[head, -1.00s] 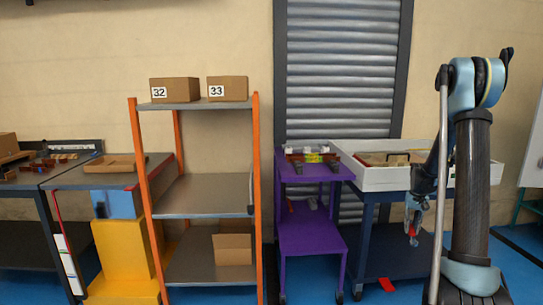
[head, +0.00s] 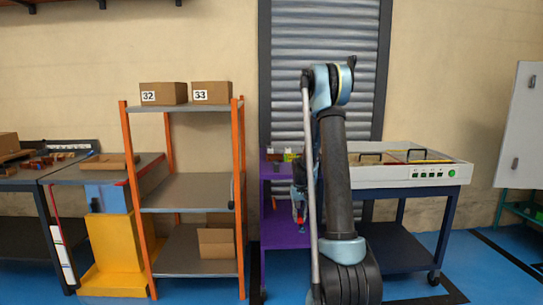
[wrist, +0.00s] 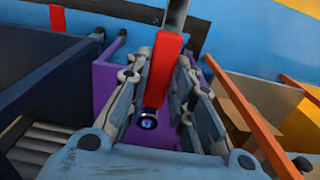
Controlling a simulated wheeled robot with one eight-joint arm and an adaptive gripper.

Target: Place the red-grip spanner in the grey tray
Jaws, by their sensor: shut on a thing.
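My gripper (wrist: 152,95) is shut on the red-grip spanner (wrist: 167,68) in the wrist view. The red grip stands up between the fingers, and a dark grey shaft extends beyond it toward the top edge. In the head view my gripper (head: 299,212) hangs in front of the purple cart (head: 283,228), with a small bit of red showing at its tip. The purple cart also shows beneath the gripper in the wrist view (wrist: 105,85). I cannot make out a grey tray for certain; my arm hides much of the cart.
An orange-post shelf (head: 188,192) stands left of the cart, with boxes 32 (head: 163,93) and 33 (head: 211,92) on top. A dark blue table (head: 412,195) on the right carries a pale panelled box (head: 395,178). A red patch (wrist: 57,18) lies on the blue floor.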

